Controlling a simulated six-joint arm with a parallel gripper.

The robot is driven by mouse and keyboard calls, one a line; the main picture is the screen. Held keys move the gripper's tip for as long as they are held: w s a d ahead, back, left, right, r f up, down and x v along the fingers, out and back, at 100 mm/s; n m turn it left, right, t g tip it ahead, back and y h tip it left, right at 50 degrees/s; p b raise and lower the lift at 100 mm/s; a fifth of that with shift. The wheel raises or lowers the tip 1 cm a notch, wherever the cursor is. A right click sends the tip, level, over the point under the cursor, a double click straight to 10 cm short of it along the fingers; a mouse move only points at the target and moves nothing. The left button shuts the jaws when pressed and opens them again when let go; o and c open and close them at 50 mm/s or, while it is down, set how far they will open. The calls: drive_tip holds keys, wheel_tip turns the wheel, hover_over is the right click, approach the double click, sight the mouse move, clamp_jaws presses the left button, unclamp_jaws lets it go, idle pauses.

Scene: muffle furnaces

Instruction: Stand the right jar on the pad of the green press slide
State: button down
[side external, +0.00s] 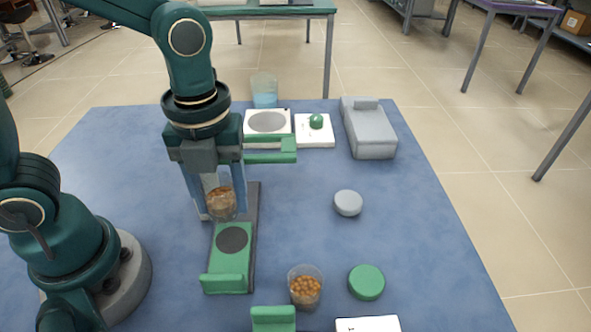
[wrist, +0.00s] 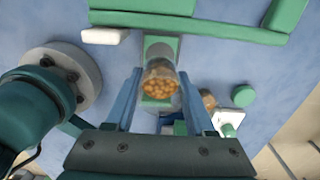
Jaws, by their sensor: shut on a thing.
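My gripper (side external: 215,207) is shut on a clear jar of brown pieces (side external: 221,203). In the wrist view the jar (wrist: 161,84) is between the two fingers (wrist: 160,72), and its contents look orange-brown. The green press slide (side external: 228,270) lies on a dark rail, with a round dark pad (side external: 233,238) on it. In the side view the held jar appears just behind the pad, roughly upright; its height above the slide is hard to tell. A second jar with orange balls (side external: 306,289) stands right of the slide.
A green lid (side external: 366,282) and a grey lid (side external: 348,203) lie on the blue table. A green bar (side external: 270,156) is close beside my gripper. White devices (side external: 314,136), a beaker (side external: 264,90) and a grey box (side external: 368,130) stand at the back.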

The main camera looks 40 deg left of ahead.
sight(232, 240)
drive_tip(key=shift+f, duration=2.65)
drive_tip(key=shift+f, duration=0.2)
drive_tip(key=shift+f, duration=0.25)
unclamp_jaws()
drive_tip(key=shift+r, duration=3.95)
